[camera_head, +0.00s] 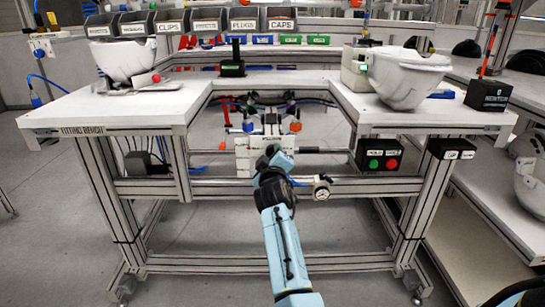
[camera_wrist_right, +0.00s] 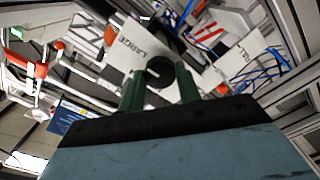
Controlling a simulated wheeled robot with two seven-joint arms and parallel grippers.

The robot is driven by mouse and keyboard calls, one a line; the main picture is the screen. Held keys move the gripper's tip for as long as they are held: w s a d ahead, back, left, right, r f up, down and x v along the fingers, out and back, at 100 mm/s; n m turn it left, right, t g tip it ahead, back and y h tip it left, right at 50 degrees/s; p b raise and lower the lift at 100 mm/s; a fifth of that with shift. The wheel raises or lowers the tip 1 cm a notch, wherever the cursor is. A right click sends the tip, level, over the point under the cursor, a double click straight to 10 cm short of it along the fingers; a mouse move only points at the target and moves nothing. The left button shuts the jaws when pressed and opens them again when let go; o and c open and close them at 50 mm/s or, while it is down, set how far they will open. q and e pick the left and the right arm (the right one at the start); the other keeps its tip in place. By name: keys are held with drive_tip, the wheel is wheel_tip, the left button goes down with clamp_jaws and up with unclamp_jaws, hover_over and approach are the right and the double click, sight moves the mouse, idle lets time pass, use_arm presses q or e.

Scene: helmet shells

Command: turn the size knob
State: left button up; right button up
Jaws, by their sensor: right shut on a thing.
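The size knob (camera_wrist_right: 160,72) is a round black knob in the right wrist view, in front of a white plate (camera_wrist_right: 138,45) marked LARGE. My right gripper (camera_wrist_right: 160,90) has its two green fingers on either side of the knob and is shut on it. In the head view my right gripper (camera_head: 275,155) reaches forward to the white fixture (camera_head: 247,158) in the bench's recess. The arm and gripper hide the knob there. My left gripper is not in view.
The fitting bench (camera_head: 85,115) surrounds the recess. White helmet shells stand on its left (camera_head: 122,60) and right (camera_head: 405,80) wings. A gauge (camera_head: 322,187) hangs right of my gripper, and a black box with green and red buttons (camera_head: 380,155) is further right. Labelled bins (camera_head: 205,20) line the back.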

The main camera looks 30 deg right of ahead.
idle(0.4)
drive_tip(key=o, duration=1)
drive_tip(key=shift+c, duration=0.2)
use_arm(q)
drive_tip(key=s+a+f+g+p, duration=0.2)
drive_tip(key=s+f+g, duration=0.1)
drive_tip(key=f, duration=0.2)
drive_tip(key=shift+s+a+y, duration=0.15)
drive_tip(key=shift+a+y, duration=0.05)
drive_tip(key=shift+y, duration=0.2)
use_arm(e)
drive_tip(key=v, duration=0.7)
drive_tip(key=shift+s, duration=0.25)
drive_tip(key=shift+a, duration=0.1)
